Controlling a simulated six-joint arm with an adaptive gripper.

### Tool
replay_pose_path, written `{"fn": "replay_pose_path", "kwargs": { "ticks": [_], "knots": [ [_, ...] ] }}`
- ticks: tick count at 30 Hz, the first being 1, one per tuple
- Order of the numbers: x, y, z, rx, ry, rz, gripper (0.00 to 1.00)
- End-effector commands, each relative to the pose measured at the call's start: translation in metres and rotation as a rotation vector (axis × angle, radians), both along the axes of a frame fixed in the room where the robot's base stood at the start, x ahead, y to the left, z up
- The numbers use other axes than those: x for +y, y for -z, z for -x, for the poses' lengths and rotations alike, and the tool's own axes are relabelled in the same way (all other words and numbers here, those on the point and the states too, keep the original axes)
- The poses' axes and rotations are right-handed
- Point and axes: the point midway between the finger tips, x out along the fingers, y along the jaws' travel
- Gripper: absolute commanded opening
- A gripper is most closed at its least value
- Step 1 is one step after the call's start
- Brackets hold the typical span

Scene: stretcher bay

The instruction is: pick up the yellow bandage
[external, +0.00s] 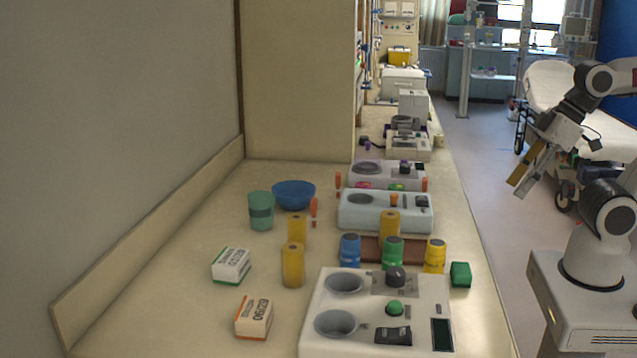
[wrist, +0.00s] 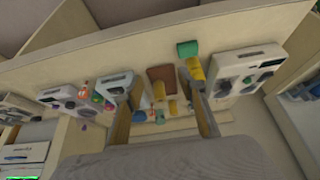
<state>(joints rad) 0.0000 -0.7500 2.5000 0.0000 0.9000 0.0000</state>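Several yellow cylinders stand on the counter, and I cannot tell for certain which is the bandage. Two plain yellow rolls stand left of centre in the external view, a front one (external: 292,265) and one behind it (external: 297,229). A third roll (external: 389,224) stands by the brown tray. A yellow bottle-like item (external: 434,257) stands further right. Small yellow cylinders also show in the wrist view, one of them between the fingers' lines of sight (wrist: 158,91). My gripper (external: 521,182) is right of the counter, above the floor, away from all of them. In the wrist view its fingers (wrist: 160,102) are apart and empty.
A white device with two cups (external: 312,345) fills the counter's front. Two small boxes (external: 231,265) (external: 254,317), a green cup (external: 261,211) and a blue bowl (external: 293,194) stand left. Blue and green bottles (external: 350,251) (external: 392,253) crowd the brown tray (external: 370,246).

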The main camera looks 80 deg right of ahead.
Motion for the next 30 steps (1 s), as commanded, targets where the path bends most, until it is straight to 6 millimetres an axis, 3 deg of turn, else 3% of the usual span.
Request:
{"fn": "replay_pose_path", "kwargs": {
  "ticks": [2, 4, 18, 23, 30],
  "knots": [
    [0.000, 0.000, 0.000, 0.000, 0.000, 0.000, 0.40],
    [0.000, 0.000, 0.000, 0.000, 0.000, 0.000, 0.54],
    [-0.005, -0.001, -0.006, -0.010, 0.009, 0.012, 0.54],
    [-0.022, -0.005, -0.027, -0.048, 0.033, 0.061, 0.54],
    [-0.068, -0.017, -0.083, -0.154, 0.069, 0.189, 0.54]
  ]
}}
